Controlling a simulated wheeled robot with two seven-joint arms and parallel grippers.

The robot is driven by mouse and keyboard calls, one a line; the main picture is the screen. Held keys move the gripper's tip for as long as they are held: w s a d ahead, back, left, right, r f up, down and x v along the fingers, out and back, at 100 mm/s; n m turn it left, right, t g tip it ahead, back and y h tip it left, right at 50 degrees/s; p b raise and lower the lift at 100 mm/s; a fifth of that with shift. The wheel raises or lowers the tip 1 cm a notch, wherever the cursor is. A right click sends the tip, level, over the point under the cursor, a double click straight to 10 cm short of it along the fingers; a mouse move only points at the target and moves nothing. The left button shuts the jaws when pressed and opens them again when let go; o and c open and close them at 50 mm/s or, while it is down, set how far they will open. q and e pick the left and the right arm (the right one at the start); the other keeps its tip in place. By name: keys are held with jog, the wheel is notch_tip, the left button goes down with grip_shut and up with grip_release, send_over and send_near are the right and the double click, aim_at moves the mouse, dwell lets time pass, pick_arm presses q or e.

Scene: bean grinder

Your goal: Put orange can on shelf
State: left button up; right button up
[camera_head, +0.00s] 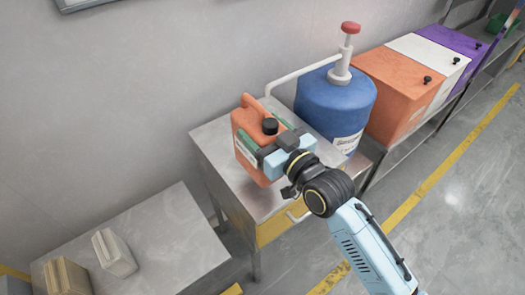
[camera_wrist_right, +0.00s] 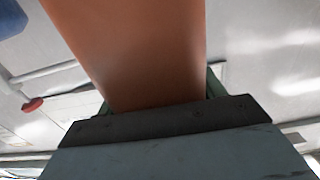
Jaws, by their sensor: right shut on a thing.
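The orange can (camera_head: 245,119) is a jerrycan with a black cap and a white label, upright at the metal table with the yellow front edge in the head view. My right gripper (camera_head: 272,142) is shut on it from the right side, with green fingers along its sides. In the right wrist view the can (camera_wrist_right: 150,50) fills the middle, between the fingers. I cannot tell whether its base touches the tabletop. The left gripper is not in view.
A blue drum (camera_head: 325,105) with a red-topped pump and white pipe stands right of the can. Orange (camera_head: 398,85), white and purple boxes stand further right. A lower metal table (camera_head: 165,240) at the left holds two beige containers (camera_head: 115,253); its right half is bare.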

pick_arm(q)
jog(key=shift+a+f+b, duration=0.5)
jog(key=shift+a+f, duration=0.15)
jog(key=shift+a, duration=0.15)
pick_arm(e)
notch_tip(320, 180, down, 5)
jog(key=shift+w, duration=0.1)
jog(key=shift+f, duration=0.15)
jog(key=o, duration=1.8)
jog(key=shift+f, duration=0.1)
jog(key=shift+o, duration=0.2)
